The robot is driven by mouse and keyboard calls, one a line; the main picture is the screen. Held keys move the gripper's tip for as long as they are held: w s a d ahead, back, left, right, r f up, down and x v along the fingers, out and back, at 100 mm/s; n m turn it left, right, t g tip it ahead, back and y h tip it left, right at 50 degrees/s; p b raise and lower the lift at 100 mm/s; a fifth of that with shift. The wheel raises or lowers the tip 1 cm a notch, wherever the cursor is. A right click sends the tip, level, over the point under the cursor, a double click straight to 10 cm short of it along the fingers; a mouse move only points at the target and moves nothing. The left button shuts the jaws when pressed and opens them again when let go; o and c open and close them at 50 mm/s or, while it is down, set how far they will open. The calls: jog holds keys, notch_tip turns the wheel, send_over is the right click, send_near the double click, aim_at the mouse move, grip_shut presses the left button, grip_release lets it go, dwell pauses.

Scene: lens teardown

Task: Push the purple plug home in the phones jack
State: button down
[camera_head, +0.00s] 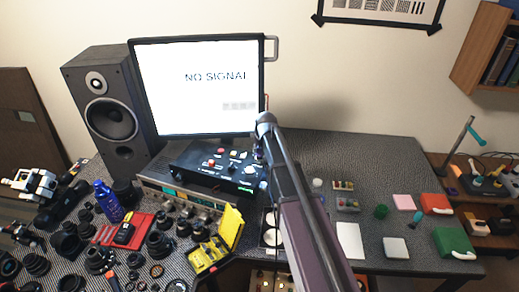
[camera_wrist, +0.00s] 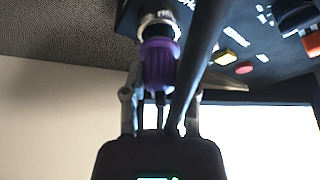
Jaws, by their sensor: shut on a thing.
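The purple plug (camera_wrist: 160,64) is in the wrist view, with its dark cable tail toward my gripper. My gripper (camera_wrist: 160,88) is shut on it, one finger on each side. The front end of the plug meets the metal ring of a jack (camera_wrist: 158,20) on the black box. I cannot tell how deep it sits, or read the jack's label. In the head view the black box (camera_head: 190,170) stands in front of the monitor. My arm reaches its right end there, and the plug and my fingertips cannot be made out.
A dark bar (camera_wrist: 205,60) crosses the wrist view close beside the plug. The monitor (camera_head: 200,85) stands behind the box, and a speaker (camera_head: 108,115) is at left. The grey receiver (camera_head: 160,190) is under the box. Lenses and a yellow case (camera_head: 231,228) crowd the front left.

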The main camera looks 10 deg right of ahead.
jog(key=shift+f+b, duration=0.7)
dwell(0.7)
jog(key=shift+c, duration=1.5)
grip_release()
jog(key=shift+r, duration=0.1)
